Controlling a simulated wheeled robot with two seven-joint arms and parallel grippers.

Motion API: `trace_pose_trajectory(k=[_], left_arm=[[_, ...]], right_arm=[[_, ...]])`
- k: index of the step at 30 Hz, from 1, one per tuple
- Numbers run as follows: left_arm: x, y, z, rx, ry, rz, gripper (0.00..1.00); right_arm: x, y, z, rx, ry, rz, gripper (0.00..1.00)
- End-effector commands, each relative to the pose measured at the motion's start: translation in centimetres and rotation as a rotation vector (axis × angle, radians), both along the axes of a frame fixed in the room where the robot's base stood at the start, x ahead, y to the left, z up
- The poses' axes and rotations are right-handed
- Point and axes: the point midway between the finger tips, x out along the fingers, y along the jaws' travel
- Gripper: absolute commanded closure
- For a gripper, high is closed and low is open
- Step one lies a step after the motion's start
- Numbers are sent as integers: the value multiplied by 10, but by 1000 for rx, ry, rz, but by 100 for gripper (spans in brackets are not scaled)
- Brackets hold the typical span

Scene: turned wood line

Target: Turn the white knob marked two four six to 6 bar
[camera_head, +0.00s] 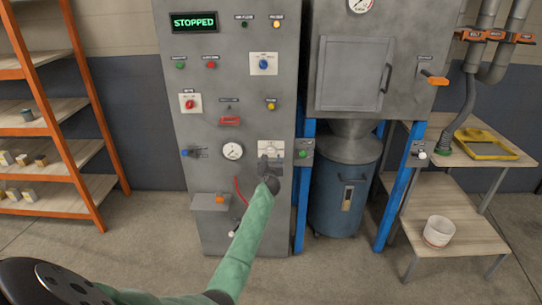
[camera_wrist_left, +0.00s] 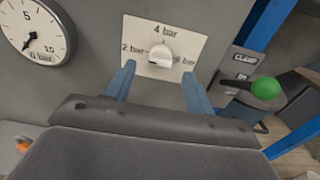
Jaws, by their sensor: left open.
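The white knob (camera_wrist_left: 161,55) sits on a white plate (camera_wrist_left: 190,42) marked 2 bar at left, 4 bar at top and 6 bar at right. I cannot tell surely which mark the knob points to. My left gripper (camera_head: 269,162) is open in front of and slightly below the knob. In the left wrist view, its blue fingers (camera_wrist_left: 157,78) stand apart to either side below the knob, holding nothing. My right gripper is not in view.
A round gauge (camera_head: 232,151) is left of the plate, its needle low. A green ball-ended lever (camera_wrist_left: 265,88) marked CLAMP projects close to the right finger. A red knob (camera_head: 190,104) and blue knob (camera_head: 263,64) sit higher. The display (camera_head: 194,22) reads STOPPED.

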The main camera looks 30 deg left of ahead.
Motion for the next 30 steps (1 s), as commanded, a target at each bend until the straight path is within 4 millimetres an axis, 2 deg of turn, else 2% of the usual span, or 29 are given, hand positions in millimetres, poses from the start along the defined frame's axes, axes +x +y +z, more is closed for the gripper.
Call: trace_pose_trajectory(k=[3, 9, 15, 22, 28, 29, 30], left_arm=[[14, 8, 0, 1, 1, 0, 46], [28, 17, -1, 1, 1, 0, 46], [33, 20, -1, 2, 1, 0, 46], [33, 20, 0, 2, 1, 0, 46], [33, 20, 0, 2, 1, -1, 85], [33, 20, 0, 2, 1, -1, 91], [33, 20, 0, 2, 1, -1, 91]], right_arm=[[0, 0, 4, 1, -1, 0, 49], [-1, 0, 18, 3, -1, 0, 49], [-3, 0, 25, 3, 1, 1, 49], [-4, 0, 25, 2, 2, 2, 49], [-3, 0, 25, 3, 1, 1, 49], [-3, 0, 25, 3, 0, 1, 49], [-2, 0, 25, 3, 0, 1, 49]])
